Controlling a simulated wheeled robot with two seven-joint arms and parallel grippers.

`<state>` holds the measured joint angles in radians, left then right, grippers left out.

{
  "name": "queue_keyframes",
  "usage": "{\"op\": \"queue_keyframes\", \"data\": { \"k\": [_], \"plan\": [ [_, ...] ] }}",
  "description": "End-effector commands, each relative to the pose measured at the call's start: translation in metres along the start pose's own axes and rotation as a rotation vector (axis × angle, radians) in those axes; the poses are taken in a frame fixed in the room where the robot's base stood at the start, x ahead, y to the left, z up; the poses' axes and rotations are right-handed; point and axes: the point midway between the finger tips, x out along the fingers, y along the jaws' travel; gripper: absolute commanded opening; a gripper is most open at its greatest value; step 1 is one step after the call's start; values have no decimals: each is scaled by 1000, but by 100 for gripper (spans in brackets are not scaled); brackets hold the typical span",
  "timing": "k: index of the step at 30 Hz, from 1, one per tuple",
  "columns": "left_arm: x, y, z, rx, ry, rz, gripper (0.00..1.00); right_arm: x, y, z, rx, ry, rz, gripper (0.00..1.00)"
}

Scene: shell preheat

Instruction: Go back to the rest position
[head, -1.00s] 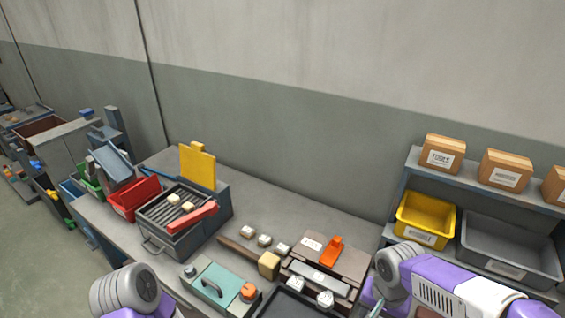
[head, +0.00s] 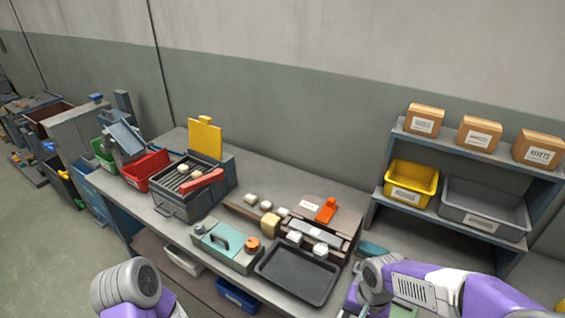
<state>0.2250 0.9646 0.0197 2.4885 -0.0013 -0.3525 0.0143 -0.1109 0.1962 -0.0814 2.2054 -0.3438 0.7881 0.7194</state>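My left arm shows at the bottom left, in front of the workbench (head: 318,197); its gripper is out of the picture. My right arm comes in from the lower right and bends down beside the bench's right end. Its gripper lies below the picture's edge or behind the arm, so its fingers cannot be made out. On the bench a heater box (head: 180,205) with a grate holds small pale pieces, with a red handle across it and a yellow plate (head: 204,138) upright behind. Neither arm touches anything that I can see.
A dark tray (head: 283,287), a teal box (head: 213,250) and a brown fixture with an orange lever (head: 326,210) stand on the bench. Red (head: 146,172) and green bins stand at its left. A shelf with a yellow bin (head: 411,181) and cartons stands at the right.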

Motion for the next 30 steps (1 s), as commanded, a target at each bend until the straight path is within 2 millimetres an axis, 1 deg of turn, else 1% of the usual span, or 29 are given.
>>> {"op": "queue_keyframes", "data": {
  "k": [1,5,8,9,11,12,15,18,21,24,30],
  "plan": [
    [6,-2,0,0,-1,0,43,22,-3,3,-18,-19,-12,53],
    [17,-6,0,0,-3,0,43,74,-13,9,-71,-47,-64,53],
    [28,-10,0,0,-3,0,43,126,-19,18,-111,-72,-113,53],
    [33,-12,0,0,-3,0,43,149,-21,24,-126,-81,-137,53],
    [42,-16,-1,0,-2,0,43,187,-24,34,-146,-89,-173,53],
    [48,-18,-1,0,-2,0,43,210,-24,43,-157,-93,-194,53],
    [60,-22,-2,0,-2,0,43,261,-23,62,-176,-88,-236,53],
    [69,-26,-2,0,-3,0,43,298,-19,81,-188,-76,-258,53],
    [75,-28,-2,0,-3,0,43,322,-15,95,-197,-61,-266,53],
    [78,-29,-2,0,-3,0,43,333,-13,102,-202,-48,-268,53],
    [77,-29,-2,0,-2,0,43,336,-12,104,-206,-39,-268,53]
  ]
}}
